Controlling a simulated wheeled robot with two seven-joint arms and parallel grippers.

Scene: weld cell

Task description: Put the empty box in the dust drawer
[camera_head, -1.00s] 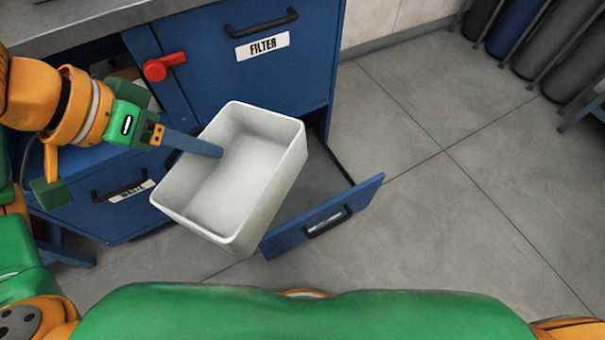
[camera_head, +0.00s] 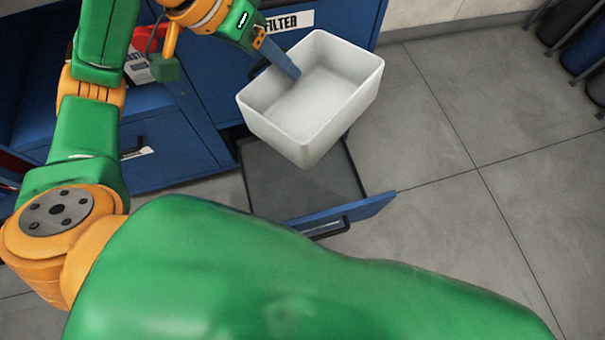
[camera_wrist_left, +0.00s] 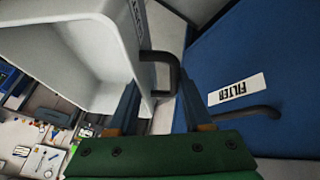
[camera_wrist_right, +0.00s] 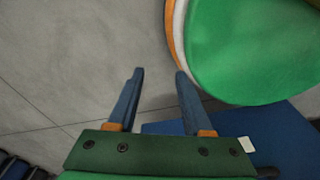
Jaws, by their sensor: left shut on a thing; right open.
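The empty white box (camera_head: 318,98) hangs tilted in the air in the head view, above and partly over the open drawer (camera_head: 290,182). My left gripper (camera_head: 285,62) is shut on the box's left wall, with one blue finger inside the box. The box (camera_wrist_left: 88,45) also fills the upper left of the left wrist view, where the left gripper's fingers (camera_wrist_left: 155,95) straddle its wall. The drawer is pulled out and looks empty; its label is not readable. My right gripper (camera_wrist_right: 155,90) is open and empty over the floor; the head view does not show it.
The blue cabinet (camera_head: 195,125) has a filter door with a label (camera_head: 290,22) behind the box. A red item (camera_head: 145,42) and a lower labelled drawer front (camera_head: 137,153) are at left. Gas cylinders (camera_head: 563,30) stand at the upper right. The floor (camera_head: 450,110) on the right is clear.

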